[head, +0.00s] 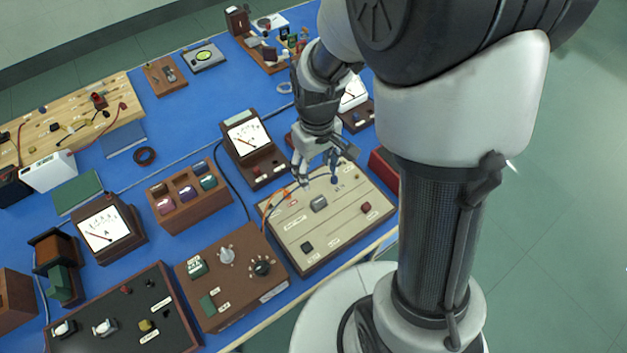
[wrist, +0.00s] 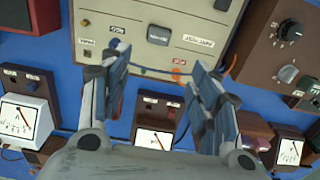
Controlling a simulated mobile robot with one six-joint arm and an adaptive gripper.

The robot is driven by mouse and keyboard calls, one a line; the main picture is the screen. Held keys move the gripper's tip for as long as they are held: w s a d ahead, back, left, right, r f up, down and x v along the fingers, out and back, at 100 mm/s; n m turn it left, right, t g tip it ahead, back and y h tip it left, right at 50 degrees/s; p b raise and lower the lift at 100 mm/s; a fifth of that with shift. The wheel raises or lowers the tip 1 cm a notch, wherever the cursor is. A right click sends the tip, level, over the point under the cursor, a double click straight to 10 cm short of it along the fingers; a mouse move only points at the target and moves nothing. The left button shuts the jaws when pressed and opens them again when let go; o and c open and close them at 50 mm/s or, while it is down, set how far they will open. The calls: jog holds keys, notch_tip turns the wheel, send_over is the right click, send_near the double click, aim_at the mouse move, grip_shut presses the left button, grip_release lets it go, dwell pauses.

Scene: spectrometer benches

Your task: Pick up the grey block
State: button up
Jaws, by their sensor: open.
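A small grey block (head: 319,204) sits on the beige panel (head: 345,225) near its middle. It also shows in the wrist view as a dark grey block (wrist: 158,35) at the top centre. My gripper (head: 319,181) is above the far part of the panel, in the head view just above the block in the picture. In the wrist view my gripper (wrist: 158,65) has its two fingers spread apart with nothing between them; the block lies beyond the fingertips. I see no contact with the block.
The panel also bears a red block (head: 366,207), a black block (head: 307,246) and orange and blue wires. A brown meter box (head: 255,160) stands left of my gripper. A brown control box (head: 235,275) adjoins the panel's left side. The blue bench is crowded.

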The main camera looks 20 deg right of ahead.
jog(key=b, duration=0.3)
send_over(318, 200)
jog(key=f, duration=0.9)
jog(key=shift+w+a, duration=0.2)
jog(key=f, duration=0.1)
jog(key=f+b, duration=0.1)
jog(key=f, duration=0.1)
jog(key=f+b, duration=0.1)
jog(key=shift+s+d+f, duration=0.2)
jog(key=shift+s+d, duration=0.1)
jog(key=shift+s, duration=0.05)
jog(key=shift+w+f, duration=0.1)
jog(key=shift+f, duration=0.3)
jog(key=shift+r, duration=0.1)
jog(key=shift+c, duration=0.2)
jog(key=c, duration=1.2)
jog(key=shift+o, duration=0.2)
